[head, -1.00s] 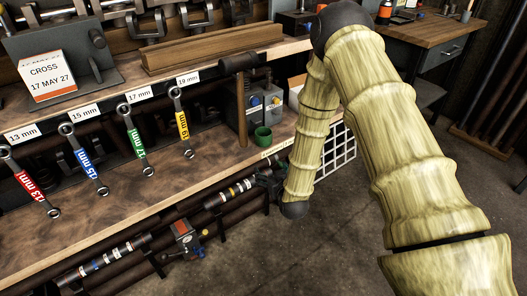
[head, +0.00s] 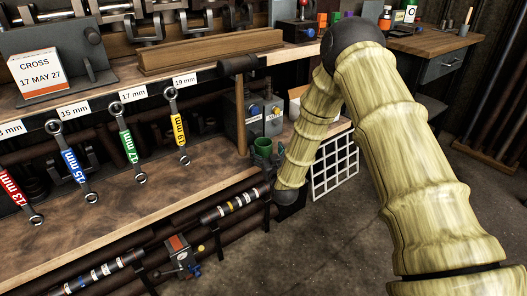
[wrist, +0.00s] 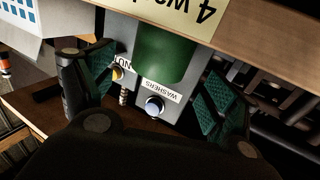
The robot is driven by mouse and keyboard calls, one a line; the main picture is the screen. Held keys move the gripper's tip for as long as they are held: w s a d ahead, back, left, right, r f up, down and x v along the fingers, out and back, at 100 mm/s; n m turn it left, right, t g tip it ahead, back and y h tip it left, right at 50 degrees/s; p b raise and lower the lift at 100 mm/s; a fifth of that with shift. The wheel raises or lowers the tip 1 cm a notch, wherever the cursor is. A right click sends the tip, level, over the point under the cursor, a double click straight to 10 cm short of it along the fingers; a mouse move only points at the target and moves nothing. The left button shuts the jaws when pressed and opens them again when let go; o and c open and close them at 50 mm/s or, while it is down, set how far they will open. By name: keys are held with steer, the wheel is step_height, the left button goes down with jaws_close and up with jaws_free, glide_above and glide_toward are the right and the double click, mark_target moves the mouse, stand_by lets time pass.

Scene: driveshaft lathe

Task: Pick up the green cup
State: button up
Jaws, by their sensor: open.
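The green cup (head: 262,147) stands at the right end of the lower wooden shelf, just left of my forearm in the head view. In the wrist view, the cup (wrist: 166,55) is upside down in the picture, in front of a grey box, with its top part showing. My gripper (wrist: 155,70) is open, with one green-padded finger on each side of the cup in the picture. No contact with the cup shows, and I cannot tell how deep the fingers reach around it.
A grey box (head: 266,120) with coloured knobs stands close behind the cup. A hammer (head: 239,100) hangs left of it. Labelled wrenches (head: 127,140) hang along the shelf. A white grid (head: 334,168) stands right of my forearm. The shelf left of the cup is clear.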

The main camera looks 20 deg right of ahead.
mark_target(261, 138)
steer(key=shift+w+d+b, duration=0.2)
steer(key=shift+w+b, duration=0.7)
steer(key=shift+w, duration=1.65)
steer(key=shift+c, duration=0.5)
steer(key=c, duration=1.1)
steer(key=shift+r, duration=0.1)
